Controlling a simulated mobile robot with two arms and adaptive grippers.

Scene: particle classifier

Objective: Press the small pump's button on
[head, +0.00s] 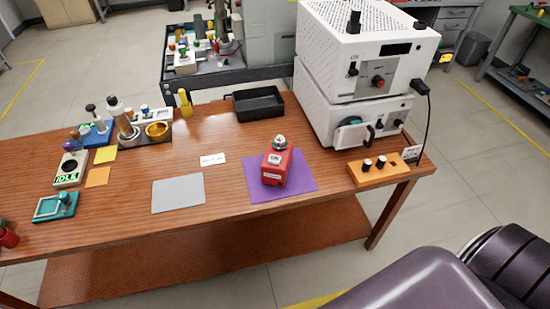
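A small red device (275,168) with a round metal top (279,143) and a white label stands upright on a purple mat (305,180), in the middle right of the wooden table. It may be the small pump; the label is too small to read. I cannot make out a button on it for sure. A small teal device (56,206) sits near the table's left end. Neither of my grippers is in view; only a dark arm part of mine shows at the lower right.
A black tray (258,104) is at the back edge. A grey mat (178,192) lies bare. A display unit (68,170) and a tool holder (145,132) are left.

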